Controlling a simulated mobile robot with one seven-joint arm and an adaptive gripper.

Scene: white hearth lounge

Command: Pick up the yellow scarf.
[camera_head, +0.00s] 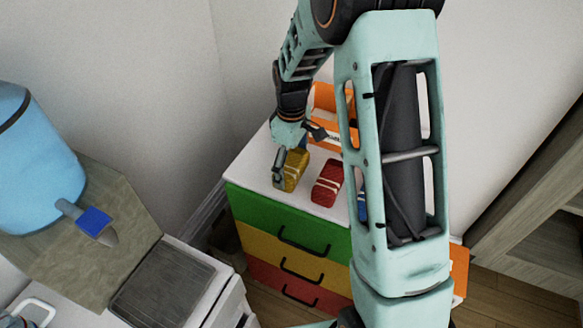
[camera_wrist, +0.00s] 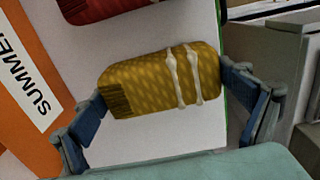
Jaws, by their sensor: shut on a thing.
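The yellow scarf (camera_head: 294,170) is a folded roll with pale bands, at the white top of the drawer unit (camera_head: 255,172). My gripper (camera_head: 290,164) is over it, with a finger at each end of the roll. In the wrist view the scarf (camera_wrist: 150,84) lies across the space between the blue finger pads, and my gripper (camera_wrist: 162,92) is shut on it. I cannot tell whether the scarf touches the white top or is slightly above it.
A red roll (camera_head: 328,183) with pale bands lies right of the scarf. A blue item (camera_head: 362,203) is partly hidden behind my arm. An orange container (camera_wrist: 28,85) reading "SUMMER" stands close by. Walls rise behind the drawer unit. A blue vessel (camera_head: 38,150) is at far left.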

